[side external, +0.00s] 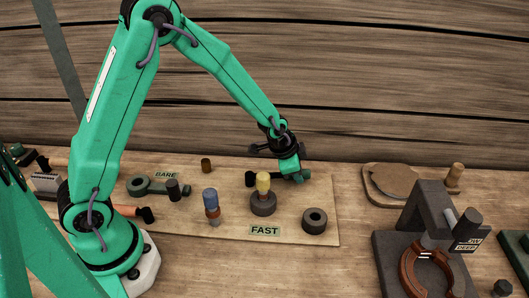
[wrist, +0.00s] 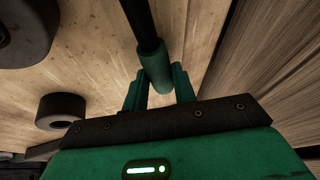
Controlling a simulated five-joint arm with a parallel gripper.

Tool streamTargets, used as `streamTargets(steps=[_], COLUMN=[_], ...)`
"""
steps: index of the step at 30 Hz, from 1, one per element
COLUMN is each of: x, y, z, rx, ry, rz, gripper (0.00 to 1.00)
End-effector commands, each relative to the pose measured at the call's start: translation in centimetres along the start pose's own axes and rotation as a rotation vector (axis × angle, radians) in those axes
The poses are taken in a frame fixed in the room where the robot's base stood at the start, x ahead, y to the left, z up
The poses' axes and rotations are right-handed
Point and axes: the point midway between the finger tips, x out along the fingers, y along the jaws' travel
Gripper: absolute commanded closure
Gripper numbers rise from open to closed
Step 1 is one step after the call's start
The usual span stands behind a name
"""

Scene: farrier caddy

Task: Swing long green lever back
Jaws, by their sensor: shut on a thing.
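The long green lever shows in the wrist view as a dark rod ending in a green cylindrical grip (wrist: 155,72). My gripper (wrist: 158,90) is shut on this grip, with one green finger on each side. The lever's grip there blends with my green fingers, and the peg partly hides the rod. A dark end piece (side external: 250,179) shows left of the peg.
A blue-topped peg (side external: 211,203) and a green part (side external: 150,186) are left. A dark stand (side external: 430,240) is at right.

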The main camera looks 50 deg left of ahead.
Motion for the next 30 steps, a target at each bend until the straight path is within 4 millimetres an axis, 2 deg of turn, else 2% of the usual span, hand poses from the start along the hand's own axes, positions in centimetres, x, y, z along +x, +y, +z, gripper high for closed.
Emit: streamTargets(steps=[3,9,22,23,24,26,30], x=[-0.2,-0.5,-0.5,-0.5,-0.5,-0.5,-0.5], y=[1.1,1.9,2.1,2.1,2.1,2.1,2.0], z=[0.2,0.3,0.5,0.5,0.5,0.4,0.3], rx=[0.064,0.126,0.139,0.139,0.139,0.139,0.140], ry=[-0.004,-0.005,-0.008,-0.008,-0.009,-0.007,-0.004], rz=[0.011,0.019,0.022,0.022,0.023,0.022,0.020], gripper=[1.00,1.00,1.00,0.72,0.64,0.52,0.51])
